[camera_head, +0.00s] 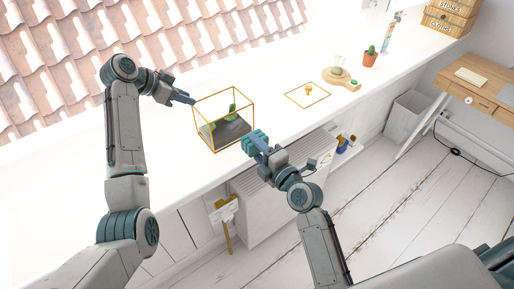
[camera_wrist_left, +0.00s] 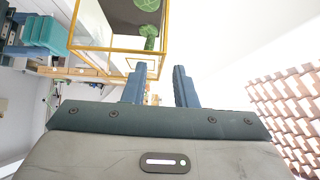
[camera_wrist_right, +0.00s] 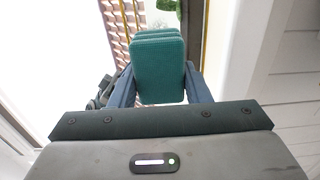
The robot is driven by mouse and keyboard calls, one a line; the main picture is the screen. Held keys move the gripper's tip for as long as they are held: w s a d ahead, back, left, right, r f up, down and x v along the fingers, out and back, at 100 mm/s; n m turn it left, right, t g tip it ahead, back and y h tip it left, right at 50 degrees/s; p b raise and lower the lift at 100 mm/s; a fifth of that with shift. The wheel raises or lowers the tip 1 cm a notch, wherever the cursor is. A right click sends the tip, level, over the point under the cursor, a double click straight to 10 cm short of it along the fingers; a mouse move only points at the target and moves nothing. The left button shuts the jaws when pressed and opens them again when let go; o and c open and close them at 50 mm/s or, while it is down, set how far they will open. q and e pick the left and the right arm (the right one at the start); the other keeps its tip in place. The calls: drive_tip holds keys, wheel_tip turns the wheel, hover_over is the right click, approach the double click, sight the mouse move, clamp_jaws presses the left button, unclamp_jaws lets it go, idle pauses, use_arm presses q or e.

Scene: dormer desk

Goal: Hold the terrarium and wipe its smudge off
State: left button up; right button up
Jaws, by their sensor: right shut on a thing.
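The terrarium (camera_head: 224,143), a glass box with a thin brass frame, stands on the white desk with dark soil and green plants inside. Its frame also shows in the left wrist view (camera_wrist_left: 100,50). I cannot make out the smudge. My left gripper (camera_head: 191,100) is beside the terrarium's upper left edge; in the left wrist view its fingers (camera_wrist_left: 160,80) are apart, with the frame close to the left finger. My right gripper (camera_head: 262,143) is shut on a teal sponge (camera_wrist_right: 158,70), just right of the terrarium's front right side. I cannot tell whether the sponge touches the glass.
A brass-framed lid with a knob (camera_head: 308,94) lies flat on the desk to the right. Beyond it are a wooden board (camera_head: 346,82) with a glass piece and a potted cactus (camera_head: 370,57). The desk's front edge runs below the right gripper.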

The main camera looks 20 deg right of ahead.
sight(203, 107)
use_arm(q)
drive_tip(key=x, duration=0.7)
drive_tip(key=shift+d+f, duration=0.2)
clamp_jaws()
drive_tip(key=shift+s+f, duration=0.15)
drive_tip(key=shift+f, duration=0.2)
idle(1.3)
